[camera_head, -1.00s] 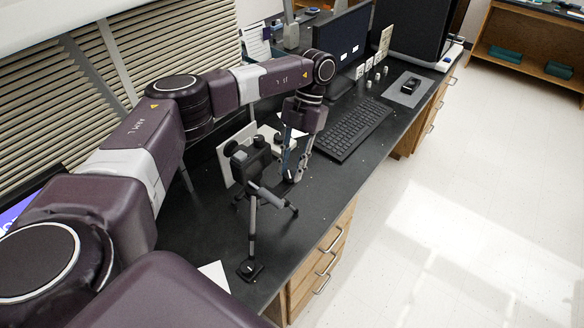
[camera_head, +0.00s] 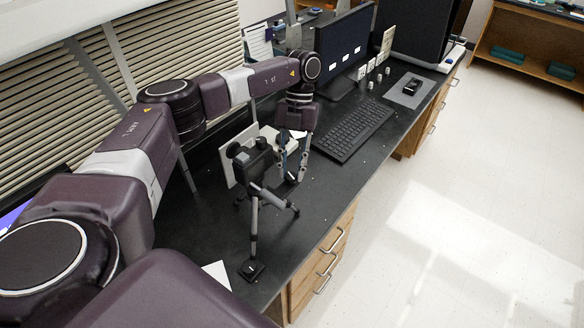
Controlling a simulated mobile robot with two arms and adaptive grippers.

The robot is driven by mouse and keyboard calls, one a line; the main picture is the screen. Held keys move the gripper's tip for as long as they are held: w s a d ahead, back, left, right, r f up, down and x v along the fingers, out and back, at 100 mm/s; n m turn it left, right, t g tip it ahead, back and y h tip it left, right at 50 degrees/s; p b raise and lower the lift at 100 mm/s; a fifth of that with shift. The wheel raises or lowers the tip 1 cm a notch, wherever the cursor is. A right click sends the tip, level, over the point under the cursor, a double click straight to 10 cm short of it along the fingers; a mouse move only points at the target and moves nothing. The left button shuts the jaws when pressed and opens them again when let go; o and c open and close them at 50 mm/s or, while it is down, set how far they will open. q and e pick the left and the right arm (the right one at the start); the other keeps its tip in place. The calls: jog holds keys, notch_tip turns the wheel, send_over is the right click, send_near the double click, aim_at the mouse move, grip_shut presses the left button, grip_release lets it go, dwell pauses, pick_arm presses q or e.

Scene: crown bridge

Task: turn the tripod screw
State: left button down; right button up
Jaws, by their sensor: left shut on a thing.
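A small black and grey tripod (camera_head: 254,205) stands upright on the black bench, its legs spread and its dark head (camera_head: 250,157) at the top. My left gripper (camera_head: 293,179) points down just to the right of the tripod head, beyond its right leg. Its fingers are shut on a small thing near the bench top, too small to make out. I cannot pick out the tripod screw for sure, or tell whether the fingers touch the tripod. My right gripper is not in view.
A keyboard (camera_head: 353,131) lies close to the right of my left gripper, with a monitor (camera_head: 343,42) behind it. A pale upright panel (camera_head: 228,164) stands behind the tripod. A small dark square piece (camera_head: 251,270) lies by the tripod's front leg. Bench is clear at front right.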

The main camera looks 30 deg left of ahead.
pick_arm(q)
jog(key=c, duration=1.6)
grip_release()
jog(key=v, duration=1.2)
